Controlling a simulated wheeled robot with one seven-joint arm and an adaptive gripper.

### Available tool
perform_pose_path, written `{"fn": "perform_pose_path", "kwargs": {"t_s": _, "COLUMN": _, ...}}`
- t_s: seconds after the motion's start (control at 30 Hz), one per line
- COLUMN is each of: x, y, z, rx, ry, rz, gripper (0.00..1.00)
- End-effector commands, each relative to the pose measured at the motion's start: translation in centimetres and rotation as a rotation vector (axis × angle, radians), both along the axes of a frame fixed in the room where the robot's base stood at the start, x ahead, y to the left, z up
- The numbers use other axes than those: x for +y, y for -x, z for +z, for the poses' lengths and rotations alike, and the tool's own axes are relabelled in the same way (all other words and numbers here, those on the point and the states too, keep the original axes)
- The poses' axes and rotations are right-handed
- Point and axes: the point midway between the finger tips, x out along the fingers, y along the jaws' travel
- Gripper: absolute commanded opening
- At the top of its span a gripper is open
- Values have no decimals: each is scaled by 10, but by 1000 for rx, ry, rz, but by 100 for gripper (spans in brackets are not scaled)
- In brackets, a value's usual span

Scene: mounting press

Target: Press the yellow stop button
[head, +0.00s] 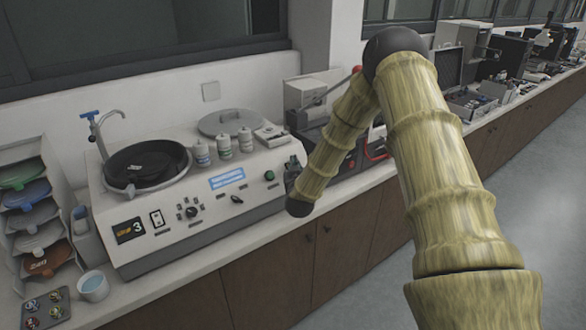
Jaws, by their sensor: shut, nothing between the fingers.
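I cannot make out a yellow stop button in this view. A grinding and polishing machine (205,205) stands on the counter at the left, with a blue display (227,178), a green button (269,176) and dark knobs on its sloped front. A dark grey machine (350,162) behind my arm is partly hidden, so any button there may be covered.
The counter runs along the wall, with wooden cabinets (275,260) below. A rack of coloured discs (38,215), a white cup (93,286) and a sample tray (45,308) stand at the left. More equipment (470,100) lines the far right. The grey floor (530,200) is clear.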

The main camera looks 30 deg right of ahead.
Motion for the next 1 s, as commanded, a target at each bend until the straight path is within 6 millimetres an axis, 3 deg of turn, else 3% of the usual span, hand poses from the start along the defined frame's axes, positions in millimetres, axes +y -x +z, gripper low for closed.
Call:
{"fn": "perform_pose_path", "kwargs": {"t_s": 0.37, "x": -1, "y": 3, "z": 4, "rx": -1, "ry": 0, "rz": -1, "gripper": 0}}
{"fn": "perform_pose_path", "kwargs": {"t_s": 1.0, "x": -4, "y": 41, "z": 33, "rx": -1, "ry": 0, "rz": -1, "gripper": 0}}
